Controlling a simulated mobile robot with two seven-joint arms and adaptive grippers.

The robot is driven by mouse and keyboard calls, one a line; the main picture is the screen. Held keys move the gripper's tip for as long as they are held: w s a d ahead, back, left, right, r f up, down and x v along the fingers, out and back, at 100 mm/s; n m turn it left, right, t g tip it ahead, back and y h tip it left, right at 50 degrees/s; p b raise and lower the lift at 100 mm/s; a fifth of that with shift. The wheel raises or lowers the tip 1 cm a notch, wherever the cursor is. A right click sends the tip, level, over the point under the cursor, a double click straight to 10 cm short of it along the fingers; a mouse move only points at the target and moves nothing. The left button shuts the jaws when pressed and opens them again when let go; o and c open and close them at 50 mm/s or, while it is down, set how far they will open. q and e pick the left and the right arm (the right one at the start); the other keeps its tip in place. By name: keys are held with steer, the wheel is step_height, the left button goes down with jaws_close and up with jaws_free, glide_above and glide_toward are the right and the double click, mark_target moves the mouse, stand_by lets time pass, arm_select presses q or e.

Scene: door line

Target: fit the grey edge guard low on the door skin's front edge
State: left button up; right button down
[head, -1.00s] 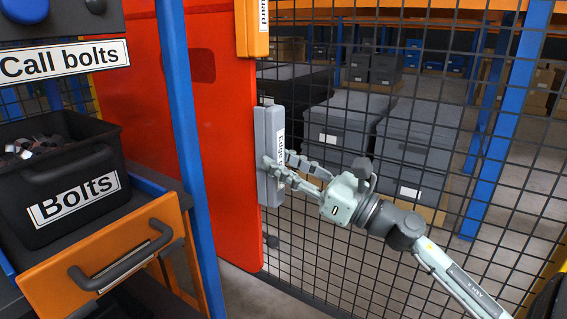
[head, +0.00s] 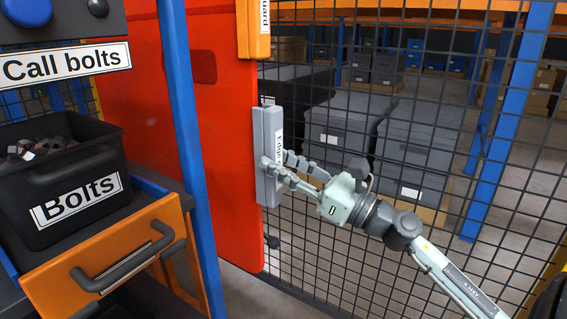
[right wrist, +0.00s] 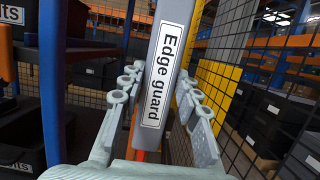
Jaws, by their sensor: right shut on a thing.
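The grey edge guard (head: 267,150) stands upright at the front edge of the red door skin (head: 225,140) in the head view, below an orange guard (head: 253,30) on the same edge. It overlaps the edge in the picture; I cannot tell whether it is fully seated. My right gripper (head: 276,171) is shut on the grey guard's lower half, reaching in from the right. In the right wrist view the guard (right wrist: 163,75), labelled "Edge guard", lies between the two fingers (right wrist: 160,100). My left gripper is not in view.
A blue post (head: 186,150) stands in front of the door skin. At the left are a black "Bolts" bin (head: 60,180) and an orange drawer front (head: 110,262). A black mesh fence (head: 430,90) runs behind my right arm, with grey boxes (head: 420,140) beyond.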

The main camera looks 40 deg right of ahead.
steer(key=shift+w+a+p, duration=0.25)
steer(key=shift+w, duration=0.35)
steer(key=shift+w+a+p, duration=0.2)
steer(key=shift+w, duration=0.4)
stand_by(1.0)
steer(key=c, duration=1)
jaws_free()
steer(key=v, duration=1.2)
